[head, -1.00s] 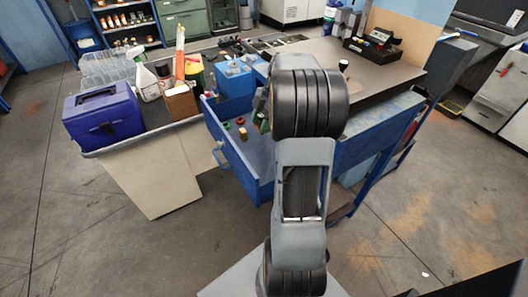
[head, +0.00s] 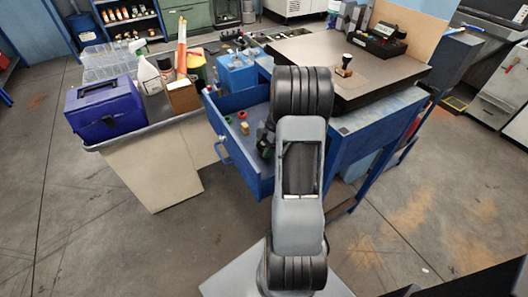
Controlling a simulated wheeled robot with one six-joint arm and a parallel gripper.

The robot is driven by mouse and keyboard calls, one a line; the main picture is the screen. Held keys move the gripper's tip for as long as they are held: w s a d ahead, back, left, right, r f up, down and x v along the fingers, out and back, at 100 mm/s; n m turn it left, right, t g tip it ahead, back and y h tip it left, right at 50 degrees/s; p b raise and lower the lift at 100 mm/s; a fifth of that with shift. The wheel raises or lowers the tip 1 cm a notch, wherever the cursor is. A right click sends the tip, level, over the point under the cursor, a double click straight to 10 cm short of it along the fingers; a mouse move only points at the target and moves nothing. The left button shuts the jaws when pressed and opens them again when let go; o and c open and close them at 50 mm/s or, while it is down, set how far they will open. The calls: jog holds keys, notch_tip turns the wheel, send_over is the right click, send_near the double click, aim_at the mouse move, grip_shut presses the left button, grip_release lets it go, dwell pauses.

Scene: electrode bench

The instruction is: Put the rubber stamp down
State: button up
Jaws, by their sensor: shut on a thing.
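My gripper (head: 265,141) is partly visible as a dark shape inside or just over the open blue drawer (head: 262,180), left of my arm's elbow. Its fingertips are mostly hidden by my arm and too small to make out. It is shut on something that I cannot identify. A small dark green patch shows beside it.
Small red, green and tan pieces (head: 243,116) lie in the drawer. A black tray (head: 378,42) stands at the back of the bench. To the left, a grey table carries a blue toolbox (head: 104,110), a spray bottle (head: 148,75) and a cardboard box (head: 183,96). The bench's middle is clear.

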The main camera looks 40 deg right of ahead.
jog(key=shift+f, duration=1)
jog(key=shift+f, duration=0.15)
jog(key=o, duration=1)
jog(key=v, duration=0.7)
jog(key=shift+r, duration=0.4)
jog(key=shift+d, duration=0.1)
